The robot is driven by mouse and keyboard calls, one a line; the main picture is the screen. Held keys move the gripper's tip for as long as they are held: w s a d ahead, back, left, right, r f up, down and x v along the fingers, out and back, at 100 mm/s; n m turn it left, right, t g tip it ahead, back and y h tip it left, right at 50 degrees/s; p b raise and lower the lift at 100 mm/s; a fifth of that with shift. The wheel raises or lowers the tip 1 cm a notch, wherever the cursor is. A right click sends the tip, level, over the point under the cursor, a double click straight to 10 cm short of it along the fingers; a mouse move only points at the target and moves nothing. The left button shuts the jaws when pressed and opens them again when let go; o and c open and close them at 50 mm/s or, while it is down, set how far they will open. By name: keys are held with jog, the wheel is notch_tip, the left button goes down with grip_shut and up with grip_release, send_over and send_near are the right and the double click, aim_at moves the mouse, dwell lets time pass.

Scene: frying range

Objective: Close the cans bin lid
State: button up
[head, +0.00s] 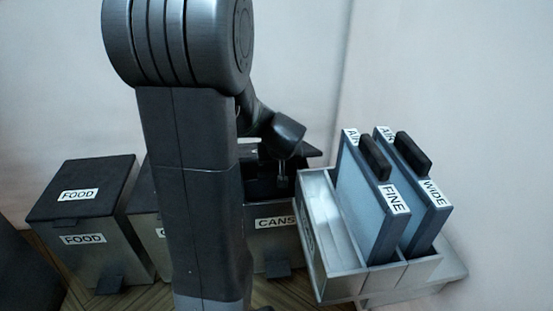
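The cans bin (268,240) stands behind my arm, a grey box with a white CANS label on its front. Its left part is hidden by my arm. A dark lid (310,153) shows at the bin's back, seemingly raised, with a dark space in front of it. My gripper (282,180) points down over the bin's top, in front of the lid. Its fingers are small and dark here, so I cannot tell if they are open or touch the bin.
A FOOD bin (85,190) with its dark lid shut stands at the left. Another bin (148,235) is mostly hidden behind my arm. A grey rack (340,275) with upright AIR filters labelled FINE (370,205) and WIDE (425,200) stands close at the right. A wall is behind.

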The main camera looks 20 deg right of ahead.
jog(key=shift+s+a+f, duration=0.1)
jog(key=shift+s+f, duration=0.05)
jog(key=shift+f, duration=0.15)
jog(key=o, duration=1.4)
jog(key=p+v, duration=0.4)
jog(key=v, duration=1)
jog(key=shift+f, duration=0.1)
